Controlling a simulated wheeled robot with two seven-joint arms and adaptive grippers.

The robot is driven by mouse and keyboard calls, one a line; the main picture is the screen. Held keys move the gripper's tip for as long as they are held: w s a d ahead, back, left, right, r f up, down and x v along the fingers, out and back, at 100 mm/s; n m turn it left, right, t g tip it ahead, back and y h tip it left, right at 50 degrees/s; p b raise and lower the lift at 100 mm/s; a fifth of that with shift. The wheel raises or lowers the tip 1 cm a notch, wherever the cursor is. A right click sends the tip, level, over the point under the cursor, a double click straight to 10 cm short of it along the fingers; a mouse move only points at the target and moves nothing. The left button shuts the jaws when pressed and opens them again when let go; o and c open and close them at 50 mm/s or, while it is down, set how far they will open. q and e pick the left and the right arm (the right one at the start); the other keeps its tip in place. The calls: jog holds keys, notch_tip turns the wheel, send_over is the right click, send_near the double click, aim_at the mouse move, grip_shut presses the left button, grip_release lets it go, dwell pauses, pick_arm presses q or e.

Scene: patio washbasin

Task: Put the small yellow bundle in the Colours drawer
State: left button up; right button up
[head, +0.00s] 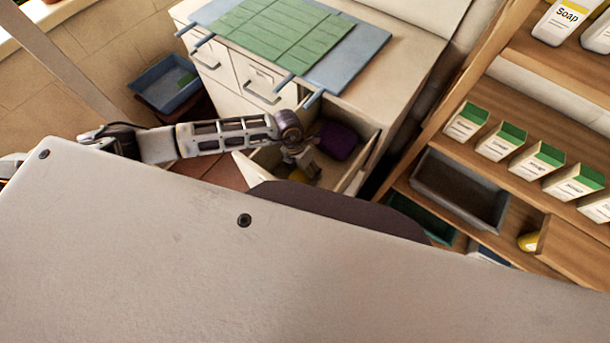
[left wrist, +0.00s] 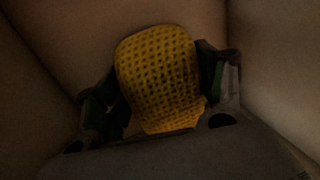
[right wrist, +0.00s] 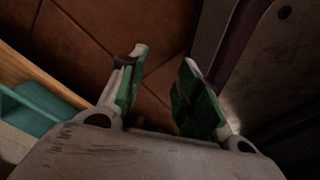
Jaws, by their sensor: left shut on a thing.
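The small yellow bundle (left wrist: 160,80), with a waffle-like weave, is held between the fingers of my left gripper (head: 304,162) in the left wrist view. In the head view, my left gripper is down inside an open drawer (head: 364,162) of the pale cabinet, and a bit of yellow (head: 312,171) shows beside it. Drawer walls surround the bundle. Whether it touches the drawer floor is hard to tell. A purple bundle (head: 339,140) lies in the same drawer. I cannot read any drawer label. My right gripper (right wrist: 158,82) is open and empty above the floor tiles.
Green and blue mats (head: 270,35) lie on the cabinet top. A blue bin (head: 166,84) stands left of the cabinet. A wooden shelf (head: 400,187) with white-and-green boxes (head: 466,121) and a grey tray (head: 455,190) stands on the right. My body covers the lower head view.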

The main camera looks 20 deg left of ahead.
pick_arm(q)
notch_tip(320, 180, down, 2)
jog(key=shift+f, duration=0.4)
pick_arm(e)
jog(key=shift+w+a, duration=0.15)
jog(key=shift+w, duration=0.4)
pick_arm(q)
jog(key=shift+f, duration=0.1)
pick_arm(e)
jog(key=shift+s, duration=0.15)
pick_arm(q)
jog(key=o, duration=1.1)
jog(key=shift+o, duration=0.2)
pick_arm(e)
jog(key=shift+r, duration=0.1)
